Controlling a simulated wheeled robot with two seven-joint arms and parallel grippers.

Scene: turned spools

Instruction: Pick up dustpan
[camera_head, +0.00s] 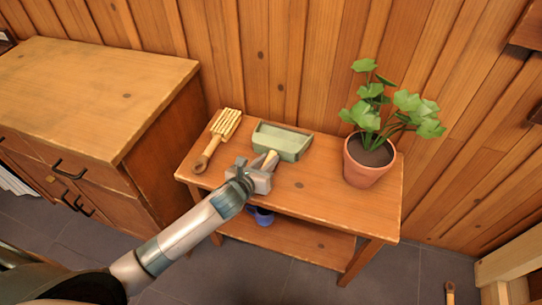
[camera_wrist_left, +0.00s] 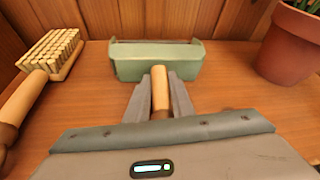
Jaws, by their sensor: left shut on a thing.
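The green dustpan (camera_head: 283,141) sits on the small wooden table. Its pale wooden handle (camera_head: 270,160) points toward the front. My left gripper (camera_head: 261,171) is at the handle, and in the left wrist view the gripper (camera_wrist_left: 160,97) has its fingers on both sides of the handle (camera_wrist_left: 160,88), shut on it. The dustpan's green body (camera_wrist_left: 155,62) lies just beyond the fingertips and looks to be on the tabletop. My right gripper is not in view.
A brush (camera_head: 220,137) with pale bristles lies left of the dustpan. A potted plant (camera_head: 367,163) stands at the table's right. A blue object (camera_head: 264,216) is on the lower shelf. A wooden cabinet (camera_head: 150,130) stands to the left, and a plank wall rises behind.

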